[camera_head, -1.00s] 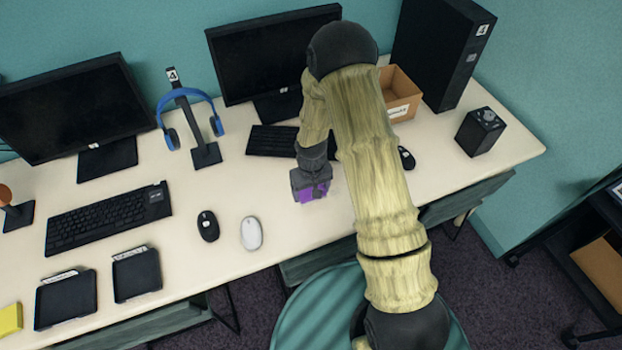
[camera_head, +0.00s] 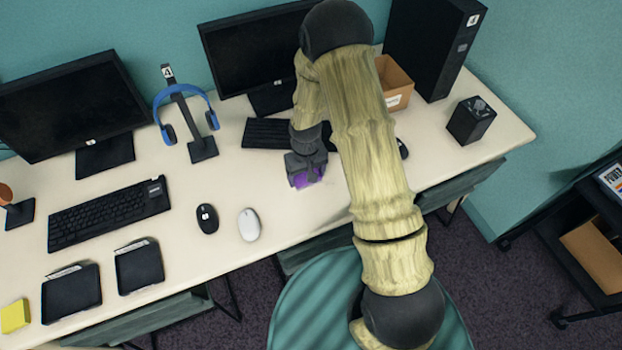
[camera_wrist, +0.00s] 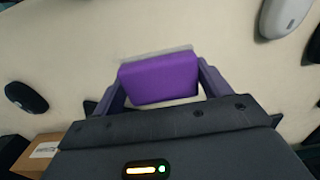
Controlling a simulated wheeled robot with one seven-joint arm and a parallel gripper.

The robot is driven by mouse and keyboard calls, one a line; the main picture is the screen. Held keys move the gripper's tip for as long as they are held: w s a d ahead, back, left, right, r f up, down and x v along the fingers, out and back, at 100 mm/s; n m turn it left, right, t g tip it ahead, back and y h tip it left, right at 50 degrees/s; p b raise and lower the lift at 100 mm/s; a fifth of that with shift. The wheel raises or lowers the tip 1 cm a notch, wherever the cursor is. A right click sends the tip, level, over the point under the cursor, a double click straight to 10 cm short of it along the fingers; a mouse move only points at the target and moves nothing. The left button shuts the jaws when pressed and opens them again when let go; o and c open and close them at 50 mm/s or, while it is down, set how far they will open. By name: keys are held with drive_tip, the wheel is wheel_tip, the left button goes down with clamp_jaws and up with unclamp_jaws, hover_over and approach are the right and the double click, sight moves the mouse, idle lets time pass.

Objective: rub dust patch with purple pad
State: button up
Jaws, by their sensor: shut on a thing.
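My gripper (camera_head: 306,166) is shut on the purple pad (camera_head: 307,178), low over the pale desk in front of the right keyboard. In the wrist view the purple pad (camera_wrist: 160,78) sits between the two fingers of my gripper (camera_wrist: 158,84), with a thin light grey strip along its far edge. The pad looks at or very near the desk top; exact contact cannot be told. I cannot clearly make out the dust patch; faint grey shading shows on the desk just right of the pad.
A white mouse (camera_head: 249,224) and a black mouse (camera_head: 207,218) lie to the left. The right keyboard (camera_head: 267,133), monitor (camera_head: 258,55) and cardboard box (camera_head: 396,84) stand behind. A headphone stand (camera_head: 203,149) is at back left. Desk between pad and white mouse is clear.

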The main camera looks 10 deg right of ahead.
drive_tip(key=d+m, duration=0.1)
drive_tip(key=d, duration=0.1)
drive_tip(key=d+f+m, duration=0.1)
drive_tip(key=d, duration=0.2)
drive_tip(key=d+f, duration=0.1)
drive_tip(key=d, duration=0.1)
drive_tip(key=shift+w+d+f+m, duration=0.2)
drive_tip(key=shift+w+d+m, duration=0.1)
drive_tip(key=shift+m, duration=0.1)
drive_tip(key=shift+a, duration=0.1)
